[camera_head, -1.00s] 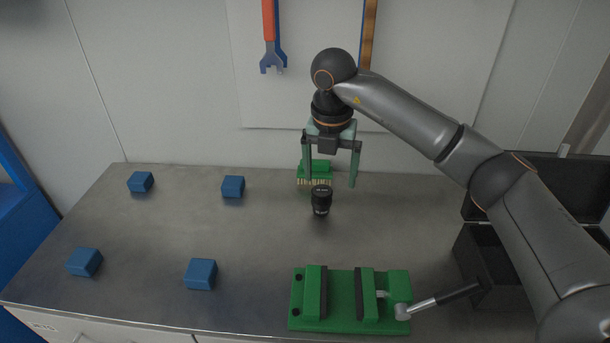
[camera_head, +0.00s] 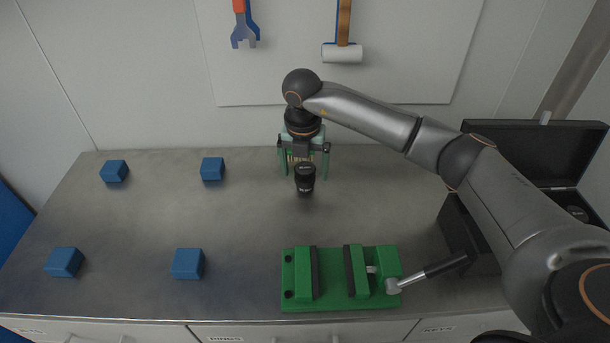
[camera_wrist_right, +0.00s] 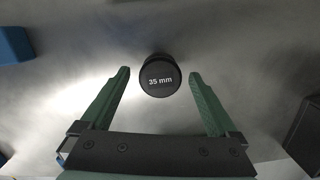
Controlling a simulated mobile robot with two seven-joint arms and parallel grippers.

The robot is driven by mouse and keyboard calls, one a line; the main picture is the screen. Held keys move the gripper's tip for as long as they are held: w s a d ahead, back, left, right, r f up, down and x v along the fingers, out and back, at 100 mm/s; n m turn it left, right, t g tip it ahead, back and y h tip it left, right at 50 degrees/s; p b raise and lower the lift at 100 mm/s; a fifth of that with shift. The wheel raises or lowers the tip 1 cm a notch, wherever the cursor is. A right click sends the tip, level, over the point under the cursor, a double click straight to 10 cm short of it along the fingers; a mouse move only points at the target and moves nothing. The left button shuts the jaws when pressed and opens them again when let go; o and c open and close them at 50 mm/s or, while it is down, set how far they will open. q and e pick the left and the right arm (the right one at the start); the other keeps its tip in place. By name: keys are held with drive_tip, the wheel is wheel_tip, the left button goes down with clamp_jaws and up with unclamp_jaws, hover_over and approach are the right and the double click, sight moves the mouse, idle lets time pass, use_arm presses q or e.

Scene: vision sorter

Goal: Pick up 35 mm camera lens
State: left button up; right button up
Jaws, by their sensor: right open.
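My left gripper is not in view.
A green vise (camera_head: 330,275) with a lever handle lies at the front. Blue blocks (camera_head: 212,168) stand on the left. An open black case (camera_head: 545,150) is at the right. The middle left worktop is clear.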

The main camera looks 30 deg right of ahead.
sight(305, 168)
drive_tip(key=f, duration=0.3)
drive_tip(key=shift+w+d+f, duration=0.1)
drive_tip(key=shift+w+d, duration=0.05)
drive_tip(key=shift+w, duration=0.05)
drive_tip(key=shift+c, duration=0.3)
clamp_jaws()
